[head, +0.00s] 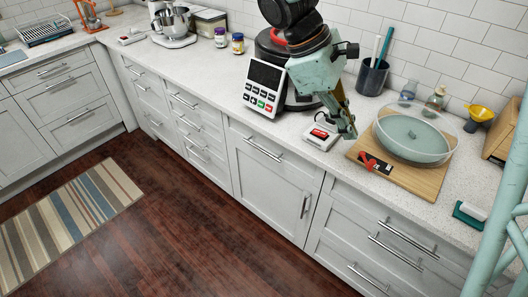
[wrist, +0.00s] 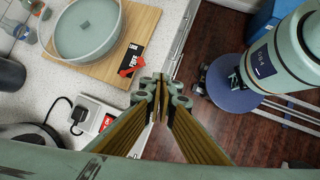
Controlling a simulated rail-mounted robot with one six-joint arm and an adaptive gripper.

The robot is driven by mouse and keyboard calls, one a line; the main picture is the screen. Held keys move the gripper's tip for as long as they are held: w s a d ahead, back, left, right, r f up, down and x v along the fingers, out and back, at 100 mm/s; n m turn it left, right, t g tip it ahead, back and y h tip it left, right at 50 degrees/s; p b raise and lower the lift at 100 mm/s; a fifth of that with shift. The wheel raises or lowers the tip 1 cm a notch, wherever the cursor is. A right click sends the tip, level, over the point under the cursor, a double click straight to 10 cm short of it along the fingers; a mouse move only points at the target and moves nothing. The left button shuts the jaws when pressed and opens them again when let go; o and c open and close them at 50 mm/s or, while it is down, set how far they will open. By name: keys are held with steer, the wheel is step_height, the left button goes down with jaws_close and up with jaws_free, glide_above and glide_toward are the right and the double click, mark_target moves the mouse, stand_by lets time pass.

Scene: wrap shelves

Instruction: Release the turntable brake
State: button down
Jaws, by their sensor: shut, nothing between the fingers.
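The turntable is a round pale-green dish (head: 413,137) on a square wooden board (head: 408,180); the dish (wrist: 88,30) and board (wrist: 142,22) also show in the wrist view. A red lever (head: 369,162) sits at the board's front edge on a black label plate (head: 382,168). In the wrist view the red lever (wrist: 130,67) lies at an angle beside the label plate (wrist: 134,50); its lettering is too small to read surely. My gripper (head: 350,134) is shut and empty, to the left of the lever and apart from it. Its fingertips (wrist: 160,92) show below the lever in the wrist view.
A white box with a red switch (head: 320,136) and a grey keypad panel (head: 264,88) stand left of the board. A dark cup with utensils (head: 372,78), bottles (head: 434,98) and a yellow funnel (head: 480,113) stand behind. A green-and-white block (head: 470,213) lies at right.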

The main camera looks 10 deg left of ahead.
steer(key=w+a+f+n+h+b, duration=0.1)
steer(key=w+a+f+n+h, duration=0.2)
steer(key=f, duration=0.4)
steer(key=shift+w+a+n+t, duration=0.3)
steer(key=shift+w+n+t, duration=0.15)
steer(key=shift+n, duration=0.45)
steer(key=shift+d+f, duration=0.15)
steer(key=b+x, duration=0.3)
steer(key=x, duration=0.6)
steer(key=shift+d, duration=0.15)
steer(key=d, duration=0.2)
steer(key=shift+d+f+b, duration=0.2)
steer(key=shift+d+b, duration=0.1)
steer(key=shift+b, duration=0.05)
steer(key=shift+w+d, duration=0.1)
steer(key=shift+d, duration=0.75)
